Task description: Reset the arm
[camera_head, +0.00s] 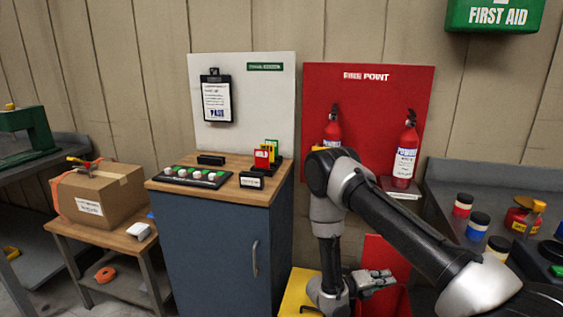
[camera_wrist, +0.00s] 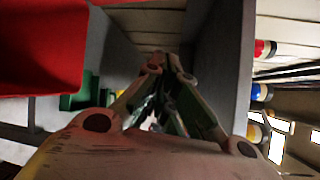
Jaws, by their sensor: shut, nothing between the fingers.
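My arm (camera_head: 400,225) reaches up from the lower right, bends at the elbow and hangs down before the red fire point board (camera_head: 385,85). My gripper (camera_head: 388,277) is low, pointing right in the head view, in front of a red surface (camera_head: 385,255) below the board. In the wrist view its fingers (camera_wrist: 165,65) come together at the tips. It is shut and empty. A grey panel (camera_wrist: 220,60) stands close to the right of the fingers, and a red object (camera_wrist: 40,45) fills the upper left.
A blue cabinet (camera_head: 215,235) with a wooden top stands left of my arm. Two fire extinguishers, one clear at right (camera_head: 405,150), are at the board. A grey bench (camera_head: 460,190) with several jars is at right. A cardboard box (camera_head: 100,192) sits on a low table at left.

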